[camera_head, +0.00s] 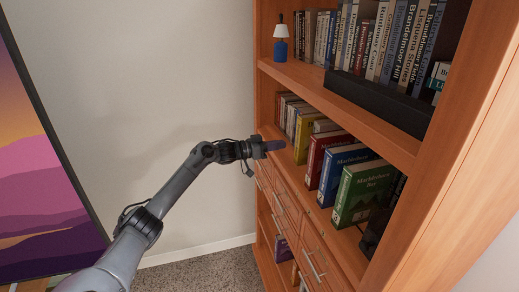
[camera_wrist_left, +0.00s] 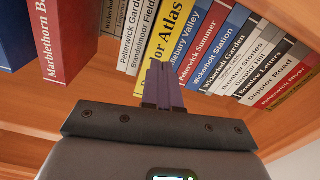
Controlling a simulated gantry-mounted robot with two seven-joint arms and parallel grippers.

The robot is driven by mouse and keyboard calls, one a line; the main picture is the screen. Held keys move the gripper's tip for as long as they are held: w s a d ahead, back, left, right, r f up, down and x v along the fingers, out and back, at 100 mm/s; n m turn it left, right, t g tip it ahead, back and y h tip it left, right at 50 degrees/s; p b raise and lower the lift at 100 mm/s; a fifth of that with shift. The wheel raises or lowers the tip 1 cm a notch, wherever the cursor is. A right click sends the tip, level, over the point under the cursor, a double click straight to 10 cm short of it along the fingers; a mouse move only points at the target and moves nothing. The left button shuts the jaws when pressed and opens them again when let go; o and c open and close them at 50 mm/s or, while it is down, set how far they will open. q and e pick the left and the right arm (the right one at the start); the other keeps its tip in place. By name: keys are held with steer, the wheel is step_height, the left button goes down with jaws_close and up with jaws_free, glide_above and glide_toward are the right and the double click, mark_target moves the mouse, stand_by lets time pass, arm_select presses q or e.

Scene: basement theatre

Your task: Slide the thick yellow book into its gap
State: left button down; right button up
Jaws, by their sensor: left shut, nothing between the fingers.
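The thick yellow book (camera_head: 303,138) stands upright in the row on the middle shelf. Its spine, with lettering ending in "Atlas", faces me in the left wrist view (camera_wrist_left: 172,28). Its lower end seems to stand a little forward of its neighbours. White books are on its left in that view and a blue book (camera_wrist_left: 203,42) on its right. My left gripper (camera_head: 275,146) is shut and empty, its fingertips (camera_wrist_left: 160,72) in front of the lower yellow spine. I cannot tell whether they touch it. The fingers hide part of the spine. My right gripper is not in view.
Large red (camera_head: 322,156), blue (camera_head: 342,168) and green (camera_head: 364,190) books stand to the right on the same shelf. Drawers lie below. The wall side is clear.

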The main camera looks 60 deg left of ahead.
arm_select(q)
steer(key=s+a+f, duration=0.1)
steer(key=s+f, duration=0.2)
steer(key=s, duration=0.6)
steer(key=s+d+f+n+g+h+p, duration=0.1)
steer(key=s+d+f+g+p, duration=0.15)
steer(key=d+f, duration=0.9)
steer(key=s+d+f+g+p, duration=0.2)
steer(key=d+f+p, duration=0.1)
steer(key=d+f, duration=0.9)
steer(key=s+d+r+g+y+p, duration=0.1)
steer(key=s+d+g, duration=0.15)
steer(key=d, duration=0.85)
steer(key=s+d+g+y+p, duration=0.1)
steer(key=s+d+p, duration=0.15)
steer(key=d, duration=0.85)
steer(key=s+d+r+m+g+y, duration=0.1)
steer(key=s+r+g, duration=0.1)
steer(key=s, duration=0.3)
steer(key=s+d+r+m+g+y, duration=0.1)
steer(key=s+r+g, duration=0.1)
steer(key=s+g, duration=0.2)
steer(key=shift+s+r+m, duration=0.15)
steer(key=shift+s+m, duration=0.25)
steer(key=shift+s, duration=0.8)
